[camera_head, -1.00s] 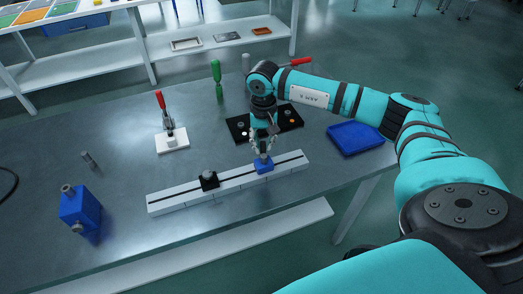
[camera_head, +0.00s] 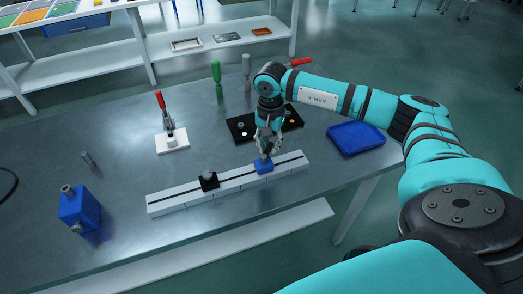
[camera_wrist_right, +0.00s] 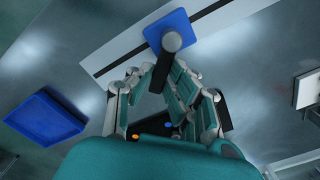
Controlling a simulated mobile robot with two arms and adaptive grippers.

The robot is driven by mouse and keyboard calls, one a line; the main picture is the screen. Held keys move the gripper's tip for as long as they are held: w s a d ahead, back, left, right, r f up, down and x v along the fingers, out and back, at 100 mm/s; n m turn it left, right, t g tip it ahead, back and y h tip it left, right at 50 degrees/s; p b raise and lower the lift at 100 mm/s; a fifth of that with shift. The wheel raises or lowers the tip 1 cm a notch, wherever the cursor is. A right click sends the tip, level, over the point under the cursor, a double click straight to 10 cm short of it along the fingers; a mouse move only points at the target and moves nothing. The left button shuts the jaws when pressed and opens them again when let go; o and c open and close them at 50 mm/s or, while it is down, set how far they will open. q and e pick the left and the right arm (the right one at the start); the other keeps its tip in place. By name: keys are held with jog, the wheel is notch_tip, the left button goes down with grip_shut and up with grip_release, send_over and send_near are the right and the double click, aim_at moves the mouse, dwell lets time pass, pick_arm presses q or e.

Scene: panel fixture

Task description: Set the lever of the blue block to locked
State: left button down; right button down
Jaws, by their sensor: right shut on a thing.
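The blue block (camera_head: 264,167) sits on the white slotted rail (camera_head: 228,183), toward its right end. It also shows at the top of the wrist view (camera_wrist_right: 181,22). The fingers partly hide the lever in the head view, and I cannot read any lock marking. My left gripper is out of view.
A black block with a knob (camera_head: 209,181) sits left on the same rail. A black panel (camera_head: 242,128) lies behind my gripper, and a blue tray (camera_head: 356,139) is at the right. A toggle clamp (camera_head: 171,139) and blue box (camera_head: 79,209) stand left. Bare table lies between them.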

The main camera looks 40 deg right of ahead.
jog(key=shift+s+d+m, duration=0.1)
jog(key=shift+s+m, duration=0.15)
jog(key=shift+m, duration=0.55)
jog(key=m, duration=0.1)
jog(key=s+m, duration=0.1)
jog(key=m, duration=0.1)
jog(key=shift+d, duration=0.15)
jog(key=shift+s+m, duration=0.1)
jog(key=shift+m, duration=0.2)
jog(key=m, duration=0.1)
jog(key=s+m, duration=0.1)
jog(key=m, duration=0.1)
jog(key=c, duration=1.3)
grip_release()
jog(key=shift+o, duration=0.2)
